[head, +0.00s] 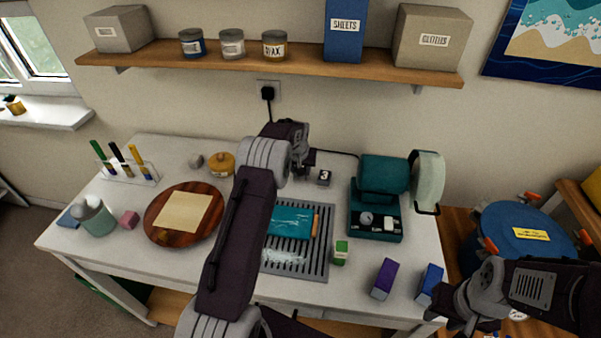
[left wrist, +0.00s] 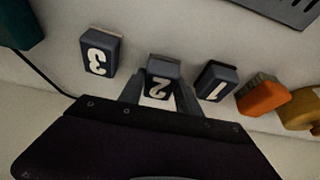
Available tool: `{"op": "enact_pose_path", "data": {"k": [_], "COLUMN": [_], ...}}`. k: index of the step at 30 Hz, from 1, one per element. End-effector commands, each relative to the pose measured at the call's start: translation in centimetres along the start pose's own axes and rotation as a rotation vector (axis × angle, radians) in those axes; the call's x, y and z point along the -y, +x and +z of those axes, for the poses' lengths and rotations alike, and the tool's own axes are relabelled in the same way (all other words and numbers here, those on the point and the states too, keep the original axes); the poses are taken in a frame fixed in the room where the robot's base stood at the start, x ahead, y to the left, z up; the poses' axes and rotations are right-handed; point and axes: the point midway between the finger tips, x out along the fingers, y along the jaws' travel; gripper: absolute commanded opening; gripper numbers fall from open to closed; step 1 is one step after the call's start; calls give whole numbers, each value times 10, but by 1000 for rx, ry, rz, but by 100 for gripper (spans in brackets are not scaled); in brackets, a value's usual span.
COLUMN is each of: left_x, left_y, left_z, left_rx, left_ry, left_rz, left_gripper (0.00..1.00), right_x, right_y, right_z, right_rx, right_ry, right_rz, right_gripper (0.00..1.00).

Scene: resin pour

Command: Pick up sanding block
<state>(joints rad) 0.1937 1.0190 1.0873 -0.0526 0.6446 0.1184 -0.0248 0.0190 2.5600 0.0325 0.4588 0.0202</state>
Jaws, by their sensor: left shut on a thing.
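Several dark sanding blocks with white numbers stand in a row at the back of the white table. In the left wrist view, block 3 (left wrist: 99,55) is at left, block 2 (left wrist: 160,80) in the middle and block 1 (left wrist: 216,82) at right. My left gripper (left wrist: 159,98) is shut on block 2, with a finger on each side. Whether block 2 touches the table is unclear. In the head view only block 3 (head: 324,177) shows clearly; my left arm hides the others. My right gripper (head: 450,309) is at the lower right, near a blue box; its jaws are unclear.
A teal machine (head: 378,200) is right of block 3. A slotted grate (head: 319,262) lies in front. Purple (head: 384,279) and blue (head: 430,284) boxes stand at the front right.

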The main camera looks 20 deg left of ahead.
Motion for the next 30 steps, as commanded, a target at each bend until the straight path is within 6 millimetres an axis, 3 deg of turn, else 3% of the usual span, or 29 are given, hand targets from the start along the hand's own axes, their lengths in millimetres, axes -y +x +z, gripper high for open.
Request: {"op": "enact_pose_path", "data": {"k": [4, 18, 30], "left_x": [0, -75, -91], "left_y": [-26, -102, -119], "left_z": [-12, 23, 31], "left_rx": [-6, -2, 0], "left_ry": [-1, 3, 0], "left_rz": [1, 2, 0], "left_gripper": [0, 0, 0], "right_x": [0, 0, 0], "right_y": [5, 22, 24], "right_z": [0, 2, 2], "right_rx": [0, 0, 0], "right_ry": [0, 0, 0], "right_rz": [0, 0, 0], "right_gripper": [36, 36, 36]}}
